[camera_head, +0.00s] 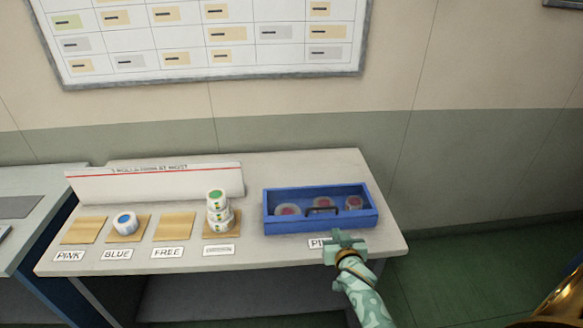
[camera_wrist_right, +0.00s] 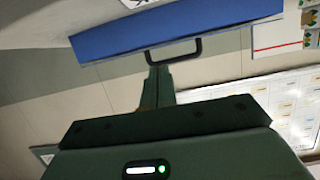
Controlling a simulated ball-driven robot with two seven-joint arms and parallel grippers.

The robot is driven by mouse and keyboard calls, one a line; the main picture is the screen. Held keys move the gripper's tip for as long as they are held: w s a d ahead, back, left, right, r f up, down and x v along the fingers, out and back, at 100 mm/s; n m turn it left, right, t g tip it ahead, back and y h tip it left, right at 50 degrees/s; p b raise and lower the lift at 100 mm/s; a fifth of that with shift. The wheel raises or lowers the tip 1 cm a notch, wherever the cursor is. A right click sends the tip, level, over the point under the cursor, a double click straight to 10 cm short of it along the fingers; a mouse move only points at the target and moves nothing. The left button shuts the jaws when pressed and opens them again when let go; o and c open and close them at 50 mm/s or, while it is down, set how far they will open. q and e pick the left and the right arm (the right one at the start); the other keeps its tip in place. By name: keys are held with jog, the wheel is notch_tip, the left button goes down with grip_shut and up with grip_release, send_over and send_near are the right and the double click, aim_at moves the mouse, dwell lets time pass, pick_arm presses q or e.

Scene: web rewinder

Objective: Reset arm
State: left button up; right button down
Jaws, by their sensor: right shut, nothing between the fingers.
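My right gripper (camera_head: 345,240) is shut and empty, at the front edge of the table just in front of the blue tray (camera_head: 320,221). It covers part of the label below the tray. In the right wrist view, its closed fingers (camera_wrist_right: 158,84) point at the dark handle (camera_wrist_right: 178,50) on the blue tray's front wall (camera_wrist_right: 115,43). The fingertips overlap the handle's end in that picture; I cannot tell whether they touch it. The tray holds pink-centred rolls (camera_head: 290,210). My left gripper is not in view.
On the table (camera_head: 270,255) are wooden pads, a blue-centred roll (camera_head: 124,222) and a stack of rolls with a green-centred top (camera_head: 217,197). A white sign board (camera_head: 155,184) stands behind. Green floor (camera_head: 460,255) is clear at right.

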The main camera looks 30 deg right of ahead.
jog(key=s+a+f+n+g+y, duration=0.2)
jog(key=s+a+f, duration=0.2)
jog(key=s+f, duration=0.3)
jog(key=s+a+f+n+g+y+p, duration=0.1)
jog(key=s+a+f+n+g, duration=0.1)
jog(key=s+a+f, duration=0.45)
jog(key=s+a+f+n+g+y, duration=0.2)
jog(key=s+f, duration=0.3)
jog(key=f, duration=0.4)
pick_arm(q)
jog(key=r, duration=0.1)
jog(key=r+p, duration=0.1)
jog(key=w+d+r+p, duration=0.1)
pick_arm(e)
jog(key=s+a+f+n+g, duration=0.1)
jog(key=s+f+g, duration=0.2)
jog(key=s, duration=1)
jog(key=s+a+f+n+g, duration=0.1)
jog(key=s+f+g, duration=0.1)
jog(key=s, duration=1.2)
jog(key=shift+a+f+n+g+y, duration=0.35)
jog(key=shift+f+n+g+y, duration=0.05)
jog(key=shift+f, duration=0.4)
